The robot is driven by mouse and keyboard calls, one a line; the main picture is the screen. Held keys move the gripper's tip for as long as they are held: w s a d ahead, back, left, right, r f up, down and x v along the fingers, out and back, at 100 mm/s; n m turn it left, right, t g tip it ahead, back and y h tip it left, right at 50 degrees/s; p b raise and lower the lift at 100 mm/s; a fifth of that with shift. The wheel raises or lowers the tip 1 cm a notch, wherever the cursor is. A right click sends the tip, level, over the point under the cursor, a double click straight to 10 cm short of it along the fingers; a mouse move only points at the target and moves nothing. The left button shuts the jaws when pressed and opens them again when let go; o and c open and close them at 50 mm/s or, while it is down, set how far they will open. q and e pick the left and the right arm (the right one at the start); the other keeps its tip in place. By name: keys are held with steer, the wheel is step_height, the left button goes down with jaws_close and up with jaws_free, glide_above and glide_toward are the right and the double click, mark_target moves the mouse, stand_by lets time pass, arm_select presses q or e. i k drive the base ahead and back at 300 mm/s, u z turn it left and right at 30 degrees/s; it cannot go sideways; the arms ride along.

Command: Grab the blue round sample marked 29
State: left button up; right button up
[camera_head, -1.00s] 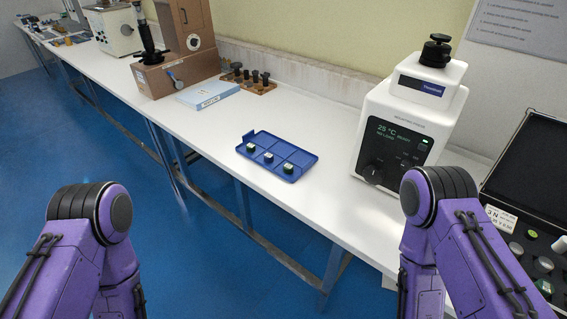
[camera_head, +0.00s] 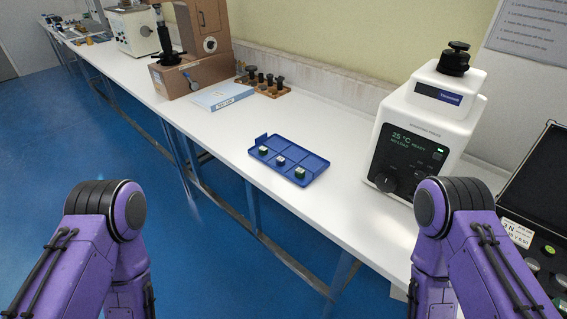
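A blue compartment tray (camera_head: 315,161) lies on the white bench. Three small samples stand in its front row: a left one (camera_head: 263,150), a middle one (camera_head: 281,160) and a right one (camera_head: 300,173). They look dark or green with pale tops. They are too small for me to read any number or tell which is the blue round one marked 29. Both my purple arms show at the lower left and lower right, short of the tray. Neither gripper is in view.
A white tester (camera_head: 425,125) with a lit screen stands right of the tray, and an open black case (camera_head: 540,190) is at the far right. A light blue book (camera_head: 224,95), a rack of dark pieces (camera_head: 263,83) and a brown machine (camera_head: 190,72) stand further left. Bench around the tray is clear.

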mark_target(281, 161)
steer(key=u, duration=1.95)
steer(key=i, duration=2.15)
steer(key=z, duration=2.25)
